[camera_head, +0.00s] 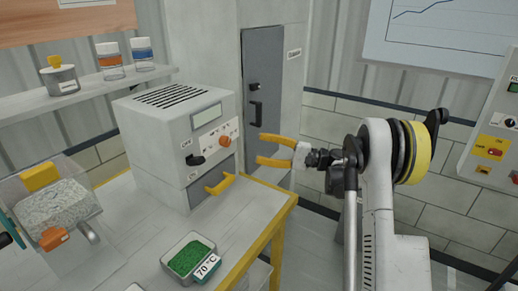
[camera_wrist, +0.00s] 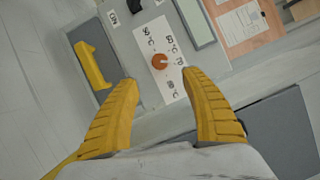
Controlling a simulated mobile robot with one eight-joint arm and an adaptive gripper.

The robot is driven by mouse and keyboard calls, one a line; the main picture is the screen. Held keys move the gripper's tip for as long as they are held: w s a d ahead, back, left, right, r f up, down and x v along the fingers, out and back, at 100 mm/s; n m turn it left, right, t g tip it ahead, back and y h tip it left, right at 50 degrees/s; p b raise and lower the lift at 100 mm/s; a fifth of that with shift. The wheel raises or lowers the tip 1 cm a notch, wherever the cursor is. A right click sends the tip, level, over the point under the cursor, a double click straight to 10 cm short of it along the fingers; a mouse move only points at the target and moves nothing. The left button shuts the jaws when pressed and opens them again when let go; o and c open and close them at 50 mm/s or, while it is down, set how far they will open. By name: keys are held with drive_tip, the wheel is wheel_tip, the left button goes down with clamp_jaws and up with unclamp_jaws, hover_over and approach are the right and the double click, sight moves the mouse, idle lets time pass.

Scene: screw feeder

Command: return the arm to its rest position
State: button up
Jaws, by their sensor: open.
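My gripper (camera_head: 268,151) is open and empty, with its two yellow fingers apart. In the head view it is in the air to the right of the grey oven-like machine (camera_head: 160,141), in front of the grey door (camera_head: 262,95). In the wrist view my gripper (camera_wrist: 158,77) points toward the machine's front, where an orange knob (camera_wrist: 159,61) on a white dial plate and a yellow handle (camera_wrist: 92,65) show. My white arm is bent, its links at the right of the head view. Whether the fingertips touch anything is not seen; they look apart from the machine.
A table (camera_head: 262,205) with yellow edging holds the machine and a tray of green granules (camera_head: 188,257) labelled 70 °C. A clear hopper (camera_head: 58,205) stands at left. A shelf (camera_head: 90,88) holds several jars. A control panel (camera_head: 492,140) is on the right wall. The floor right of the table looks clear.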

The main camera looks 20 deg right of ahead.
drive_tip(key=s+a+r+n+g+h, duration=0.35)
drive_tip(key=s+a+h, duration=0.45)
drive_tip(key=s+a, duration=0.55)
drive_tip(key=s+d+f+n+h, duration=0.1)
drive_tip(key=s+h, duration=0.3)
drive_tip(key=s, duration=0.7)
drive_tip(key=s+d+f+n+h, duration=0.2)
drive_tip(key=s+f+n+h, duration=0.2)
drive_tip(key=s, duration=0.7)
drive_tip(key=shift+f+n, duration=0.15)
drive_tip(key=shift+n, duration=0.2)
drive_tip(key=shift+d+t, duration=0.1)
drive_tip(key=shift+t, duration=0.15)
drive_tip(key=shift+c, duration=0.2)
